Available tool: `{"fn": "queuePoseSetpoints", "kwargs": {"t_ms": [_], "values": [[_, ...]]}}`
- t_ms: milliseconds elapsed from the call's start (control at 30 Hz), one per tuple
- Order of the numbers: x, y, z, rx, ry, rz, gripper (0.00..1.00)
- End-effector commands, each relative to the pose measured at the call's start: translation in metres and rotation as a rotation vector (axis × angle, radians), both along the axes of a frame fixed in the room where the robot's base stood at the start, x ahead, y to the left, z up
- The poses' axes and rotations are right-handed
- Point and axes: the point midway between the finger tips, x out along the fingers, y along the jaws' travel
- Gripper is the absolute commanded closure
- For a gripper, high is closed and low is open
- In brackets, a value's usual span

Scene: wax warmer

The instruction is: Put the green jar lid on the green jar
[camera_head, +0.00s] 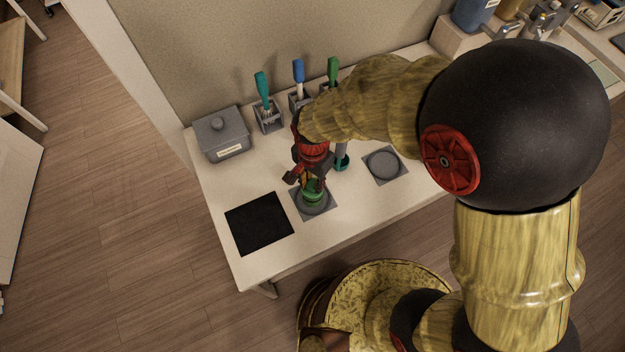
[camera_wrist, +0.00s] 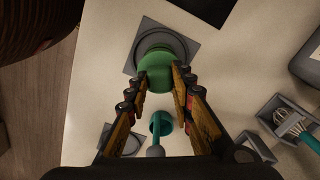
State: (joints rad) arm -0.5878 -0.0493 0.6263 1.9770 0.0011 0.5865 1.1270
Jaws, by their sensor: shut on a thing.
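The green jar (camera_head: 315,206) stands on a grey square pad with a round rim (camera_head: 327,210), near the front of the table. My gripper (camera_head: 309,184) points down right above it, its fingers shut on the green jar lid (camera_head: 313,187). In the wrist view, the fingertips (camera_wrist: 158,80) close on both sides of the green lid (camera_wrist: 158,74), over the pad (camera_wrist: 183,48). The lid is at the jar's top; lid and jar overlap in both views, so I cannot tell whether the lid is fully seated or slightly raised.
A black mat (camera_head: 259,223) lies left of the jar. A second grey pad (camera_head: 385,165) lies to the right. A teal-ended tool (camera_head: 341,162) stands close behind my gripper. A grey lidded box (camera_head: 221,134) and holders with a teal-handled whisk (camera_head: 262,84) stand at the back.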

Motion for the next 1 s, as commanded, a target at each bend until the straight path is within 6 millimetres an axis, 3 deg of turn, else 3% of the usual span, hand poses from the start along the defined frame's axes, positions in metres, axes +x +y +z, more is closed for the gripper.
{"fn": "queuePoseSetpoints", "kwargs": {"t_ms": [267,300,667,1000], "values": [[0.0001,0.0001,-0.0016,0.0,0.0,0.0,1.0],[0.0001,0.0,-0.0016,0.0,0.0,0.0,0.76],[0.0,0.0,-0.0016,0.0,0.0,0.0,0.56],[0.0,0.0,-0.0017,0.0,0.0,0.0,0.56]]}}
